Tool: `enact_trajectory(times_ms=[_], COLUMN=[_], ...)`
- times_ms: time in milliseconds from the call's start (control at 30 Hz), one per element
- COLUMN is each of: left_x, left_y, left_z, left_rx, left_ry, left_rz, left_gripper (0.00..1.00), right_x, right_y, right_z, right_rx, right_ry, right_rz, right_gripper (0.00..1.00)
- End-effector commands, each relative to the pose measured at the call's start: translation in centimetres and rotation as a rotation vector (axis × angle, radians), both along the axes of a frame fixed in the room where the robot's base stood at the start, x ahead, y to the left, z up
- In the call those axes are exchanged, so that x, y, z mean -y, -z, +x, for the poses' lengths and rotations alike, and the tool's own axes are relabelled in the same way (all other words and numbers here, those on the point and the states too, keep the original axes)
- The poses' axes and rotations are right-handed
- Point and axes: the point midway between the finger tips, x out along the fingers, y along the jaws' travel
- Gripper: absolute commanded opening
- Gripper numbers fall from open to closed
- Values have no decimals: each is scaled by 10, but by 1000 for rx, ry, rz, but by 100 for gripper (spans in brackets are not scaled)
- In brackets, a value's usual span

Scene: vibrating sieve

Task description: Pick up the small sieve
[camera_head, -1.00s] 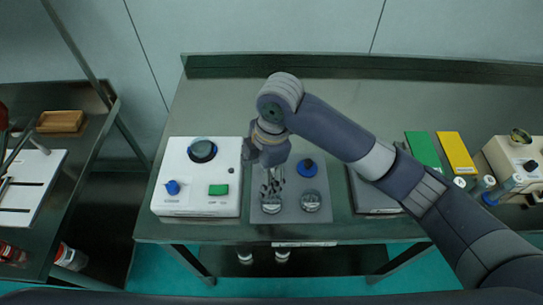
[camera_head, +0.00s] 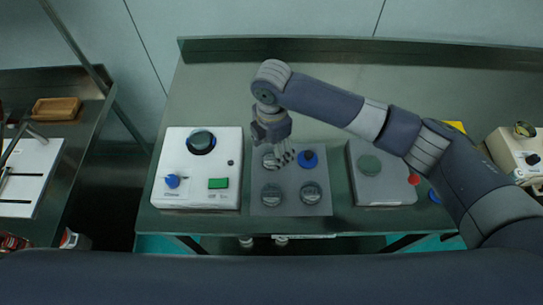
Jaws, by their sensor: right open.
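A grey mat (camera_head: 290,209) holds several small round pieces. One is blue (camera_head: 308,159). The others are grey metal: one at the back left (camera_head: 268,162), one at the front left (camera_head: 271,195) and one at the front right (camera_head: 311,193). I cannot tell for sure which is the small sieve. My right gripper (camera_head: 284,158) is open and points down over the back of the mat, beside the back-left piece and partly covering it. I cannot tell whether it touches that piece. My left gripper is out of view.
A white machine (camera_head: 230,190) with a dark round top, a blue knob and a green button stands left of the mat. A grey device (camera_head: 382,190) with a round plate stands to the right. The table behind is clear.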

Motion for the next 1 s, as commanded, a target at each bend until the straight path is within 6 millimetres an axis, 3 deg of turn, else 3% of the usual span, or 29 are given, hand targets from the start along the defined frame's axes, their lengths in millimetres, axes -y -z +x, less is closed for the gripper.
enact_trajectory(times_ms=[33,200,467,700,1000], left_x=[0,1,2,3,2], left_y=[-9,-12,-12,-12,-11], left_z=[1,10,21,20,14], left_rx=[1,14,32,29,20], left_ry=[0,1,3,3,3], left_rz=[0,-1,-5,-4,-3], left_gripper=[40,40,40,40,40], right_x=[-1,-1,-1,-1,-1], right_y=[4,25,29,29,29], right_z=[-2,-1,-1,-1,-1], right_rx=[-4,-1,1,1,1], right_ry=[1,0,-1,-1,-1], right_rz=[-2,0,1,1,1], right_gripper=[68,68,68,20,20])
